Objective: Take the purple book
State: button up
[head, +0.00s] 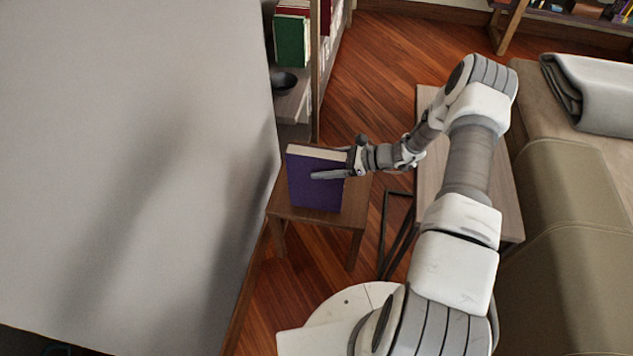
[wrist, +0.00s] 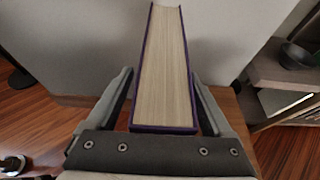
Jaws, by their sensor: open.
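The purple book (head: 312,186) stands upright on a small wooden side table (head: 342,217) next to the pale wall in the head view. My gripper (head: 335,163) reaches it from the right, with one finger in front of the purple cover. In the wrist view the book (wrist: 163,70) stands between the two fingers of my gripper (wrist: 163,100), its cream page edges facing the camera. The fingers are open, one on each side, with a visible gap to the book.
A bookshelf (head: 296,105) with a green book (head: 291,40) and a dark bowl (head: 284,82) stands behind the side table. A light wooden table (head: 430,180) is under my arm, and a sofa (head: 570,200) is at the right. Wooden floor (head: 375,60) is clear behind.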

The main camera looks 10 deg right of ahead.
jog(key=shift+c, duration=0.3)
grip_shut()
dwell(1.0)
jog(key=shift+w+r, duration=0.1)
jog(key=shift+r, duration=0.1)
